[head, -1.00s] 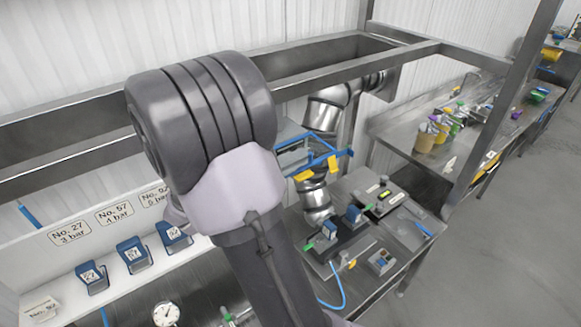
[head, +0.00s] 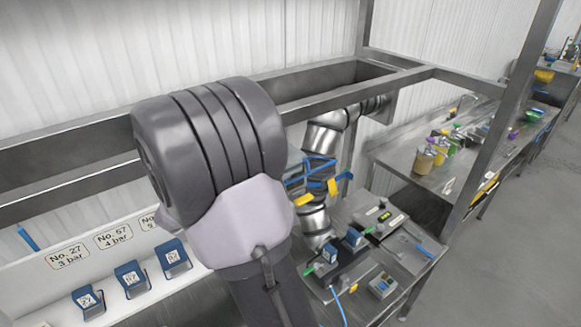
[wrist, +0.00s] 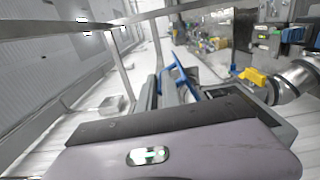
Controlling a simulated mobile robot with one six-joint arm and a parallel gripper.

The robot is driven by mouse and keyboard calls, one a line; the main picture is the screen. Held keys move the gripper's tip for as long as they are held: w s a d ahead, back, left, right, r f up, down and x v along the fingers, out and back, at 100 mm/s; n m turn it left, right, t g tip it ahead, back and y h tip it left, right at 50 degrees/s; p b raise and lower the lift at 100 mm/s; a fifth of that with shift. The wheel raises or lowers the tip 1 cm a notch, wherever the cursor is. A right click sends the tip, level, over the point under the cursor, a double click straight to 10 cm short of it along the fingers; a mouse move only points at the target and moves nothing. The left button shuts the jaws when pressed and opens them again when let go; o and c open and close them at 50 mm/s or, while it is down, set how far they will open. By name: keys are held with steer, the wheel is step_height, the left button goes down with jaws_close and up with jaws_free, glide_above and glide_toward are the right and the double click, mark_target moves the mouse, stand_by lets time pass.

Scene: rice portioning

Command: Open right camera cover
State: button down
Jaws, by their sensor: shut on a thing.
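I cannot make out a camera cover for certain in either view. In the head view my large dark grey arm link with a lilac-grey cap fills the middle and hides much behind it. In the wrist view a lilac-grey housing with a lit green indicator, which looks like part of my own wrist, fills the bottom. Blue bars (head: 318,168) stand behind my arm, close to a silver jointed arm or pipe (head: 325,135). A yellow piece (head: 332,187) is beside them; a yellow piece (wrist: 256,77) shows in the wrist view.
A steel frame beam (head: 350,97) crosses behind my arm. A white shelf at left holds several blue boxes (head: 131,281) under pressure labels (head: 113,237). A bench with devices (head: 382,285) stands right of my arm. The grey floor (head: 510,250) at right is clear.

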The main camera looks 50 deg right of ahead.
steer(key=c, duration=1.8)
jaws_free()
steer(key=shift+a, duration=0.1)
steer(key=b+v, duration=0.1)
steer(key=v, duration=1.6)
steer(key=shift+a+b, duration=0.15)
steer(key=shift+b, duration=0.2)
